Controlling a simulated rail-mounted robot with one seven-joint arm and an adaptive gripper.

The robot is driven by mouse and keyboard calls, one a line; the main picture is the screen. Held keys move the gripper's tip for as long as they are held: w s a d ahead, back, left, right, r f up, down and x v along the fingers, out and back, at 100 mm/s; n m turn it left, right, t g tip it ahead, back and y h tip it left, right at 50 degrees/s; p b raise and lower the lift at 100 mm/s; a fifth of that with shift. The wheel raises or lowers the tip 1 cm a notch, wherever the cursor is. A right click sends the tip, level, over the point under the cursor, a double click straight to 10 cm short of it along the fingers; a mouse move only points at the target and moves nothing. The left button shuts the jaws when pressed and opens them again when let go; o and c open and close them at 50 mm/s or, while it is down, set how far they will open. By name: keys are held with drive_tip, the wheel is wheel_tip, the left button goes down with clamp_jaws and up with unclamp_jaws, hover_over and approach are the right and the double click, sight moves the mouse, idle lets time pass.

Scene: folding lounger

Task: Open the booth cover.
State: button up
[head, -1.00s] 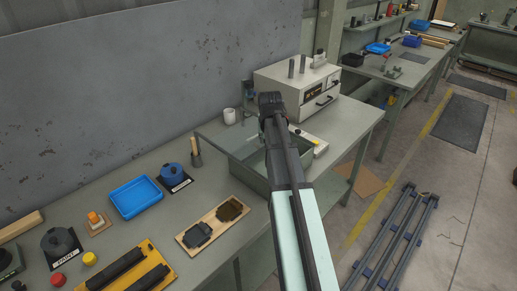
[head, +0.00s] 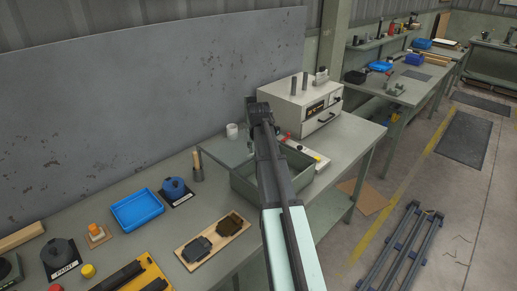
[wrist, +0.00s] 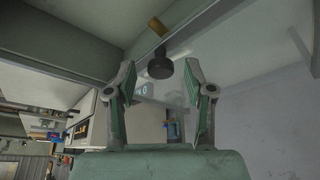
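In the wrist view my gripper (wrist: 162,88) is open, with two green-padded fingers apart and nothing held. A dark cup with a wooden handle (wrist: 160,68) shows beyond the fingertips.
A white oven-like machine (head: 302,107) stands behind and right of the booth. A white mug (head: 232,130) is near the wall. A holder with a wooden-handled tool (head: 198,172), a blue pot (head: 175,189) and a blue tray (head: 137,208) are to the left.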

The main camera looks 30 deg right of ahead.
drive_tip(key=shift+r, duration=0.1)
drive_tip(key=v, duration=1.1)
drive_tip(key=shift+s+r, duration=0.25)
drive_tip(key=shift+r, duration=0.1)
drive_tip(key=shift+a, duration=0.15)
